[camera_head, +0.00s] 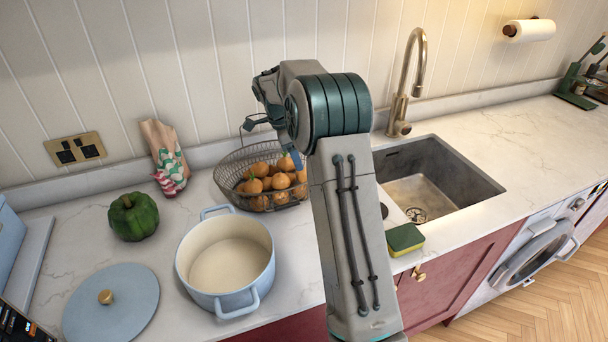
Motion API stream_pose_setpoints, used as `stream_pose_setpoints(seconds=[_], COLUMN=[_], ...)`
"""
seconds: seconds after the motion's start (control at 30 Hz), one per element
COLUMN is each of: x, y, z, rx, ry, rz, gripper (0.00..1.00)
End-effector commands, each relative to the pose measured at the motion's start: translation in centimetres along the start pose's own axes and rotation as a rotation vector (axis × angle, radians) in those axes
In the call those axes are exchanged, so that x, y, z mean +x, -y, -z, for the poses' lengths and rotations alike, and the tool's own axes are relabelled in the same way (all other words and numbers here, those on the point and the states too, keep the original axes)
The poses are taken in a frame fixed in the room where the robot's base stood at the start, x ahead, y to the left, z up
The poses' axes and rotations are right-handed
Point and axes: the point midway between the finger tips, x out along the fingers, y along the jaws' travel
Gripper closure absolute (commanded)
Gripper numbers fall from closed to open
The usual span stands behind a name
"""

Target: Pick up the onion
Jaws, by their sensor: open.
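A wire basket (228,187) on the counter holds several round orange-brown items (257,186). I cannot tell for sure whether these are onions or oranges, and no other onion is clear to see. My arm rises in the middle of the view and bends over at the top. My gripper (262,116) shows only in part, left of the green-banded joint, above and behind the basket. It is open, and I see nothing held in it. My arm hides the right edge of the basket.
A blue pot (213,284) stands open in front of the basket, its lid (110,303) to the left. A green pepper (134,217) and a paper bag (164,152) stand behind. A sink (440,180), tap (405,90) and sponge (405,239) are to the right.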

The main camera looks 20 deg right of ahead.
Motion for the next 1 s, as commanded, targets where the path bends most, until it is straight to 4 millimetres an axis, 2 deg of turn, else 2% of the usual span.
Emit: stream_pose_setpoints(seconds=[0.27,0.53,0.83,0.87,0.97,1.0], x=[2.2,6.0,6.6,6.6,6.6,6.6], y=[-0.1,-0.2,-0.1,-0.1,-0.1,-0.1], z=[0.1,0.4,0.3,0.3,0.3,0.3], rx=[-0.002,-0.002,-0.002,-0.002,-0.002,-0.002], ry=[0.001,0.001,0.001,0.001,0.001,0.001], rz=[-0.003,-0.002,0.001,0.001,0.001,0.001], gripper=[0.41,0.41,0.41,0.46,0.74,0.76])
